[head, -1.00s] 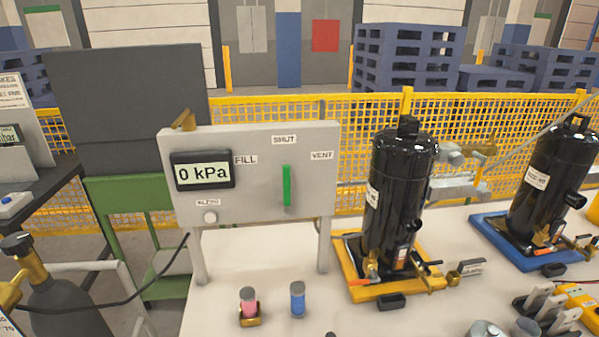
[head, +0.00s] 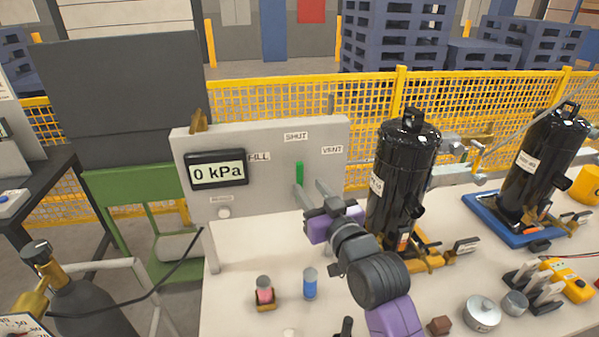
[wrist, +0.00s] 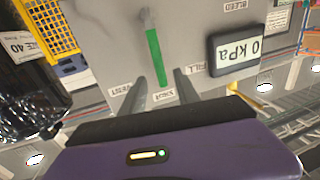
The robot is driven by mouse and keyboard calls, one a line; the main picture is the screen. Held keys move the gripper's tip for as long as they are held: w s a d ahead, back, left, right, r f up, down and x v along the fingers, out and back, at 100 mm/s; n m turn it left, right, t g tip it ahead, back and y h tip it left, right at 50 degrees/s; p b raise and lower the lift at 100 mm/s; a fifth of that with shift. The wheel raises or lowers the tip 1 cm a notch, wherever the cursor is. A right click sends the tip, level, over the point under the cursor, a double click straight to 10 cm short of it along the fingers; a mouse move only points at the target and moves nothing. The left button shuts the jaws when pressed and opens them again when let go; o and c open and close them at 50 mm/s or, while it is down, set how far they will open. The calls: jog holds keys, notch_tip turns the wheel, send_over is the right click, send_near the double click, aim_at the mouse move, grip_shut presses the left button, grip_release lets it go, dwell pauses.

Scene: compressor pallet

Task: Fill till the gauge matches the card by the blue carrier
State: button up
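The grey panel (head: 265,190) carries a gauge (head: 218,171) reading 0 kPa. Its green lever (head: 299,174) stands upright under the SHUT label, between FILL and VENT. The lever (wrist: 153,52) and gauge (wrist: 235,50) appear upside down in the wrist view. My gripper (head: 310,188) is in front of the panel, just below and right of the lever in the head view. In the wrist view its fingers (wrist: 160,77) are apart, with the lever seen between them. The blue carrier (head: 483,208) holds a black compressor (head: 541,160); a small card (head: 577,217) beside it is unreadable.
A second black compressor (head: 402,165) stands on a yellow carrier (head: 428,258), close right of my arm. A pink vial (head: 264,291) and blue vial (head: 310,284) stand below the panel. A gas cylinder (head: 82,305) is at left. Metal pots and clamps sit at right.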

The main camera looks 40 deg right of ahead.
aim_at(301, 177)
jog(key=p+x, duration=0.1)
jog(key=x, duration=0.6)
grip_shut()
dwell(1.4)
